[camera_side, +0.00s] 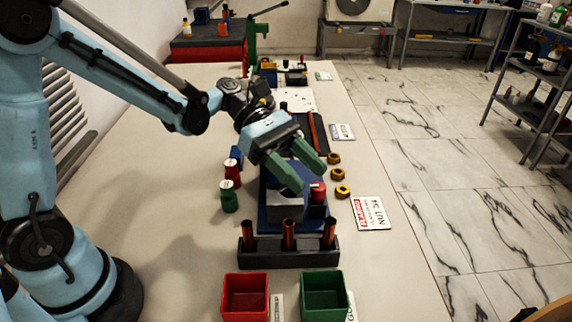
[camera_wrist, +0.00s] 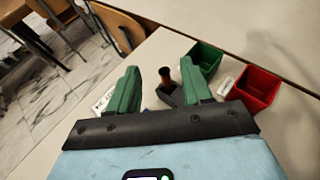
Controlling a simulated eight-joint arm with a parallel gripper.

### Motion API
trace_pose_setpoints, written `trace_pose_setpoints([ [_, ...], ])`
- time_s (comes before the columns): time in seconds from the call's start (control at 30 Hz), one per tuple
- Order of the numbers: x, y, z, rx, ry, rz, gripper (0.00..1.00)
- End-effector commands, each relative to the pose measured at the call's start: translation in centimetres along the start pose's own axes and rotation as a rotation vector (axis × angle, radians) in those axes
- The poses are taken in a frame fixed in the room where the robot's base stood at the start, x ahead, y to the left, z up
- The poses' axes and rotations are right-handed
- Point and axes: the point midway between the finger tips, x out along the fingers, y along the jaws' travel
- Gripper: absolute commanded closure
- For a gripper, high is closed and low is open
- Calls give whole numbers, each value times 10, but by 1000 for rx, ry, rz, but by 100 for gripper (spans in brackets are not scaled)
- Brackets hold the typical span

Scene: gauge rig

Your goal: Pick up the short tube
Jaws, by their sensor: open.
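Three copper-coloured tubes stand upright in a dark rack (camera_side: 262,258) near the front of the table: a left tube (camera_side: 248,233), a middle tube (camera_side: 289,234) and a right tube (camera_side: 329,233). Their tops look almost level, so I cannot tell which is the short one. My gripper (camera_side: 311,182) has green fingers, spread apart and empty. It hangs above and behind the rack, over the grey block on a blue base. In the wrist view, one tube (camera_wrist: 167,82) shows between the open fingers (camera_wrist: 159,72), farther off; the other tubes are hidden or unclear.
A red bin (camera_side: 245,296) and a green bin (camera_side: 325,294) stand in front of the rack. A red-topped cylinder (camera_side: 318,193) stands close below the fingers. Spools (camera_side: 230,200) lie left, brass nuts (camera_side: 342,191) right. The table's left side is clear.

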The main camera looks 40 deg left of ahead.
Motion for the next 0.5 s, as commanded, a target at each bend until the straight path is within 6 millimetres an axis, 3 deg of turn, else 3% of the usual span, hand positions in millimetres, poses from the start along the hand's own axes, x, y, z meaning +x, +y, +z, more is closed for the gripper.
trace_pose_setpoints([
  [0.23,13,0,-32,2,2,2,51],
  [0.5,20,0,-48,3,2,2,51],
])
